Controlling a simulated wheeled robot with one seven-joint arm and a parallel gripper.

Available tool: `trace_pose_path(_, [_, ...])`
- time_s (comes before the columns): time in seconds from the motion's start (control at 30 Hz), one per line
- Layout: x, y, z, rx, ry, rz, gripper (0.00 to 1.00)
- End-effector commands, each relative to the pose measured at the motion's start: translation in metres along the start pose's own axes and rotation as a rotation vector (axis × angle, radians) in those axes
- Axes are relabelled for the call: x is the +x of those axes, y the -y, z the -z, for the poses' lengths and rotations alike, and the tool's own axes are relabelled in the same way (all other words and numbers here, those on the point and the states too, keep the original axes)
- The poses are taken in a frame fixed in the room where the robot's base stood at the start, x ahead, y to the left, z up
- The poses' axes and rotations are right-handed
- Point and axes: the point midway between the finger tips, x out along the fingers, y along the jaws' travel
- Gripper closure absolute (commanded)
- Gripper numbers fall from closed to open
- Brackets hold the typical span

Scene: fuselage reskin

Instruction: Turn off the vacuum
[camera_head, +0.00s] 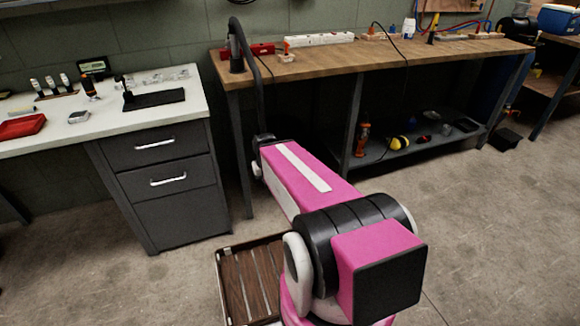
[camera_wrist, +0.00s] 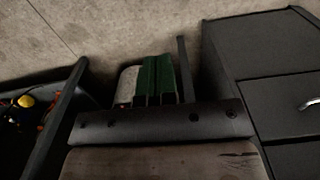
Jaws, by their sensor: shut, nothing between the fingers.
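My gripper (camera_wrist: 155,72) shows in the wrist view as green finger pads side by side, closed together with nothing visible between them. In the head view, my pink arm reaches toward the left end of the wooden workbench and hides the gripper. A black curved hose (camera_head: 258,90) arches up beside the bench's left corner, and its lower end disappears behind my forearm. It may belong to the vacuum, but I cannot make out the vacuum's body or switch. Whether the gripper touches anything is unclear.
The wooden workbench (camera_head: 345,62) has a lower shelf (camera_head: 425,142) holding tools. A dark drawer cabinet (camera_head: 165,165) stands left of my forearm, under a white counter (camera_head: 160,117); it also shows in the wrist view (camera_wrist: 250,50).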

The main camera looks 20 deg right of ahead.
Motion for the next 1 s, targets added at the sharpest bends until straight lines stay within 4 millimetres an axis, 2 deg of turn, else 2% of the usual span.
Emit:
trace_pose_path(0.4, [0.001, -0.001, 0.001, -0.001, -0.003, -0.001, 1.00])
trace_pose_path(0.53, [0.010, -0.009, 0.015, -0.023, -0.045, -0.014, 1.00])
trace_pose_path(0.67, [0.029, -0.030, 0.047, -0.085, -0.154, -0.056, 1.00])
trace_pose_path(0.77, [0.050, -0.055, 0.079, -0.164, -0.274, -0.114, 1.00])
trace_pose_path(1.0, [0.097, -0.125, 0.157, -0.422, -0.589, -0.334, 1.00])
